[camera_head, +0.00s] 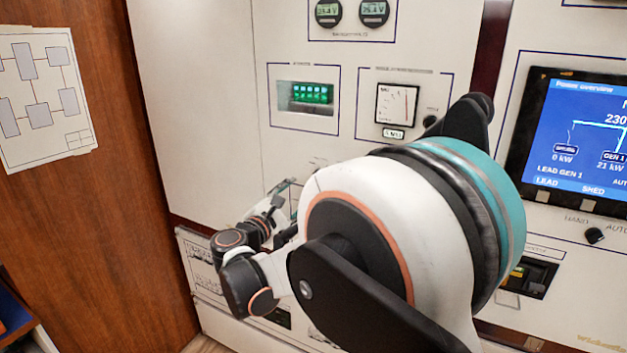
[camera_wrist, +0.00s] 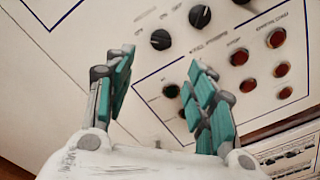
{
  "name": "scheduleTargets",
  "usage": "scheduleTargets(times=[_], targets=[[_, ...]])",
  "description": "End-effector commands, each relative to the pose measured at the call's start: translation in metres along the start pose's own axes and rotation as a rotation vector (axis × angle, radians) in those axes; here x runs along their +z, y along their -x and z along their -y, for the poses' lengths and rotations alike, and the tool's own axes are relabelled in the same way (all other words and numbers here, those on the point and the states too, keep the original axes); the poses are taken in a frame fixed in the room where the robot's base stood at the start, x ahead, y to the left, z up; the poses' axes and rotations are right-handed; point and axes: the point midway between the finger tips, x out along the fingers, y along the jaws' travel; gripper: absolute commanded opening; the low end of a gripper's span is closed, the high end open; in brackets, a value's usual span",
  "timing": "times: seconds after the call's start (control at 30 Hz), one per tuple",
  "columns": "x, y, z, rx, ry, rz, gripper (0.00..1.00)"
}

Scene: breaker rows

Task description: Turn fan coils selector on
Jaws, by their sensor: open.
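In the wrist view, a row of black rotary knobs runs along the top of a white panel: a left knob (camera_wrist: 160,40), a middle knob (camera_wrist: 200,17) and one cut off at the top edge. Their labels are too blurred to read, so I cannot tell which is the fan coils selector. My gripper (camera_wrist: 160,58) is open and empty, its teal-padded fingers spread, with the left knob showing between and beyond the fingertips. Contact is not visible. In the head view my gripper (camera_head: 282,200) is small and partly hidden, and my arm covers the knobs.
Red lamps or buttons (camera_wrist: 276,38) and a dark green one (camera_wrist: 171,91) sit beside and below the knobs. In the head view, a meter (camera_head: 397,104), a green display (camera_head: 305,95) and a blue screen (camera_head: 583,140) are on the cabinet. A wooden wall (camera_head: 120,220) stands left.

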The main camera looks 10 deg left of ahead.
Motion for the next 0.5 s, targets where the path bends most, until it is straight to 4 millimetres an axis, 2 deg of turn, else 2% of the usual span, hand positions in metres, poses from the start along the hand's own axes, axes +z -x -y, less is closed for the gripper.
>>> scheduleTargets(times=[0.3,0.5], targets=[[0.0,-0.064,0.001,-0.003,0.0,0.001,0.5],[0.0,-0.097,0.001,-0.002,0.0,0.0,0.5]])
